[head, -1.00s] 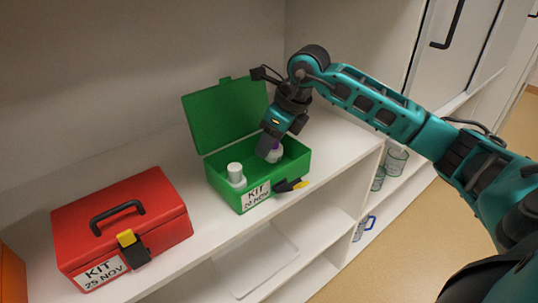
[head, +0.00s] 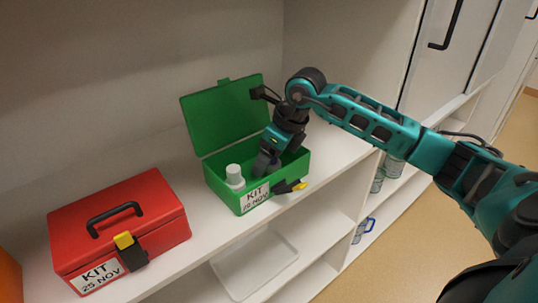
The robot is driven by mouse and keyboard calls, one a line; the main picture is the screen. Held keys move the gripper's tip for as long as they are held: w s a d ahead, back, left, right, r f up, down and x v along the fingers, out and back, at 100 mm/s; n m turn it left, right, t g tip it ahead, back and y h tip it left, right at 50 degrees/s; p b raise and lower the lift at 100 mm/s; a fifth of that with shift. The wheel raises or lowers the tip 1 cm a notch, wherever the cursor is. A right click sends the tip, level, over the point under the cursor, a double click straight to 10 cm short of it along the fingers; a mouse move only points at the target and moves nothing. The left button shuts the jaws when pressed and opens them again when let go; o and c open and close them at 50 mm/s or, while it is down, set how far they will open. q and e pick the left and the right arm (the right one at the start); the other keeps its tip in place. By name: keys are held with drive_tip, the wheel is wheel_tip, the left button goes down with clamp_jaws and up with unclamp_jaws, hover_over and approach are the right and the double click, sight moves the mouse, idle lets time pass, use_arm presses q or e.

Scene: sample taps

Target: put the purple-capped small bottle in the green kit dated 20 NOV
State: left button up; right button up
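The green kit (head: 225,190) stands open on the shelf, its lid tilted back and its front label reading KIT 20 NOV. A white-capped bottle (head: 234,176) stands in its left part. My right gripper (head: 266,164) reaches down into the right part of the kit. The purple-capped small bottle (head: 271,177) is at its fingers, low inside the kit and mostly hidden by the gripper and the front wall. The fingers look closed on it, though their tips are partly hidden. My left gripper is not in view.
A shut red kit (head: 150,205) labelled KIT 25 NOV stands to the left on the same shelf (head: 205,218). An orange box edge (head: 9,278) shows at far left. A white tray (head: 243,288) and glassware (head: 393,167) are on lower shelves.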

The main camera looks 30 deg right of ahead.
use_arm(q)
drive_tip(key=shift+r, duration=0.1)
use_arm(e)
drive_tip(key=shift+r, duration=0.35)
use_arm(q)
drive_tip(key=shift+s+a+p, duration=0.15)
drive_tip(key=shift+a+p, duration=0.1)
drive_tip(key=shift+p, duration=0.35)
use_arm(e)
drive_tip(key=v, duration=1.1)
drive_tip(key=shift+s+r, duration=0.2)
drive_tip(key=shift+r, duration=0.15)
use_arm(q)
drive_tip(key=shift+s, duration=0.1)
use_arm(e)
drive_tip(key=shift+f, duration=0.1)
